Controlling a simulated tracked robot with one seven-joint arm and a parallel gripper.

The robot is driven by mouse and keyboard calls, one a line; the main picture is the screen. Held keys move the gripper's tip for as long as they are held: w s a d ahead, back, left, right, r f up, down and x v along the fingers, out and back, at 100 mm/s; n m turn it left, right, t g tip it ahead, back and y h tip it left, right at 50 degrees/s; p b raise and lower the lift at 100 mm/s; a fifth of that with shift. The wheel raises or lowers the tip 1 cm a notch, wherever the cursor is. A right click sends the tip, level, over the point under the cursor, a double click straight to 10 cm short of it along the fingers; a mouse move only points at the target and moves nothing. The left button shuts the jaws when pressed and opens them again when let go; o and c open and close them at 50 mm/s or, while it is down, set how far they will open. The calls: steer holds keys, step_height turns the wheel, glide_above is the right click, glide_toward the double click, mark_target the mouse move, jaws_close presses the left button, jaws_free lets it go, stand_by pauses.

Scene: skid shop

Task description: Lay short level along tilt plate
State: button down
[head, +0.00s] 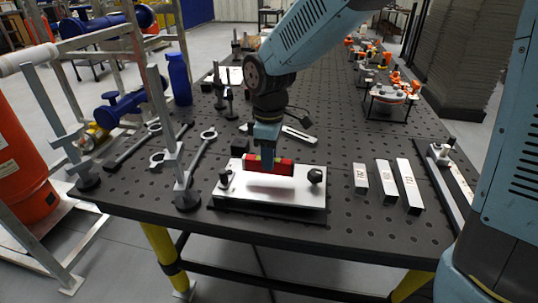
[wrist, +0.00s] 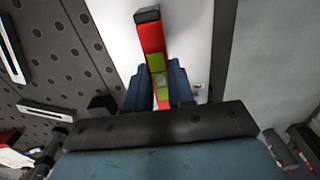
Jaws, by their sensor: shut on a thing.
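The short level is a red bar with a yellow-green middle and dark ends (head: 283,167). My gripper (head: 267,160) is shut on it near its middle, pointing down. In the wrist view the level (wrist: 151,40) runs between the two blue fingers (wrist: 160,88), its vial section between them. The tilt plate (head: 270,186) is a white plate on a dark base, with a black knob at its right and a small post at its left. The level is over the plate and lengthwise along it. I cannot tell whether it touches the plate.
Three white blocks (head: 386,180) stand right of the plate. Combination wrenches (head: 198,153) and clamp posts (head: 180,165) are at the left. A blue bottle (head: 179,78) and orange-handled tools (head: 393,85) are farther back. Bare perforated tabletop (head: 350,225) lies in front at right.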

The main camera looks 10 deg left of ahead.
steer(key=shift+f, duration=1.2)
stand_by(0.3)
steer(key=c, duration=0.7)
jaws_free()
steer(key=shift+o, duration=0.2)
steer(key=shift+r, duration=0.15)
steer(key=shift+r, duration=3.4)
